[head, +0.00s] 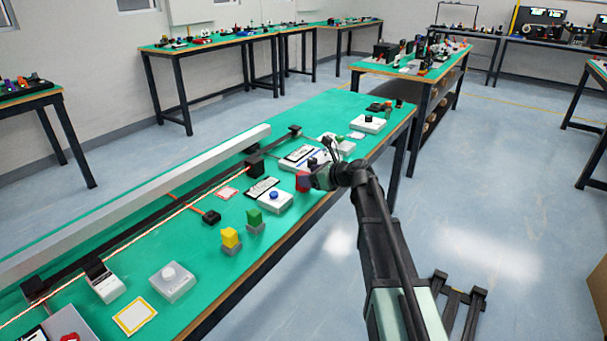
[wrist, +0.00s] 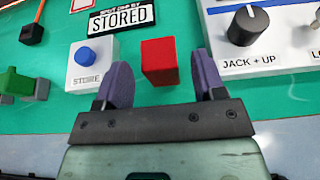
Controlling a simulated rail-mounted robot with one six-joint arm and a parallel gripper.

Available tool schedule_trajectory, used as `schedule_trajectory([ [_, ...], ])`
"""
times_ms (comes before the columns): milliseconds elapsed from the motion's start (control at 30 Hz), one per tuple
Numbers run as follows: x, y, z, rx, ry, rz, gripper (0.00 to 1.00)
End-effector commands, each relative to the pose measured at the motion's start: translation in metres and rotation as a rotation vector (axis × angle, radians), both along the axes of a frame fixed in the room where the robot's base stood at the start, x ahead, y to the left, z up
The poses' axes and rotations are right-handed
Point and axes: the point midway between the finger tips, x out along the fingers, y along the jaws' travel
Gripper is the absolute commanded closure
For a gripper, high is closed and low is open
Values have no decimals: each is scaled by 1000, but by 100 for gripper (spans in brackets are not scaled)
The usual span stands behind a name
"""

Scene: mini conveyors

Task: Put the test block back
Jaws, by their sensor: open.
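A red block (wrist: 159,60) stands upright between the spread purple fingers of my gripper (wrist: 160,72) in the wrist view, with green gaps on both sides. My gripper is open and not clamped on it. In the head view the red block (head: 302,181) shows beside my gripper (head: 312,180); whether it rests on a base is hidden. A yellow block (head: 230,237) and a green block (head: 254,216) sit on grey bases to the left. No label shows which block is the test block.
A white box with a blue button marked STORE (wrist: 90,62) is close left of my gripper. A STORED sign (wrist: 122,18) lies behind it. A white box with a black knob marked JACK + UP (wrist: 247,26) is close right. The conveyor (head: 140,225) runs along the bench's far side.

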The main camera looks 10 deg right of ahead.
Motion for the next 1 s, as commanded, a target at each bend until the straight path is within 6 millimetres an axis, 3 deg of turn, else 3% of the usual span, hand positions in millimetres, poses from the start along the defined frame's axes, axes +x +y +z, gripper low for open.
schedule_trajectory([
  [33,-12,-9,12,0,0,-2,37],
  [200,-41,-38,28,-1,-1,-2,37],
  [367,-56,-54,35,-1,0,-1,37],
  [633,-59,-56,34,-3,-1,3,37],
  [733,-75,-40,24,-119,-34,83,37],
  [767,-87,-30,18,-198,-56,142,37],
  [867,-146,9,-15,-588,-178,481,37],
  [933,-200,29,-39,-884,-287,829,37],
  [1000,-250,36,-57,-1117,-388,1204,37],
])
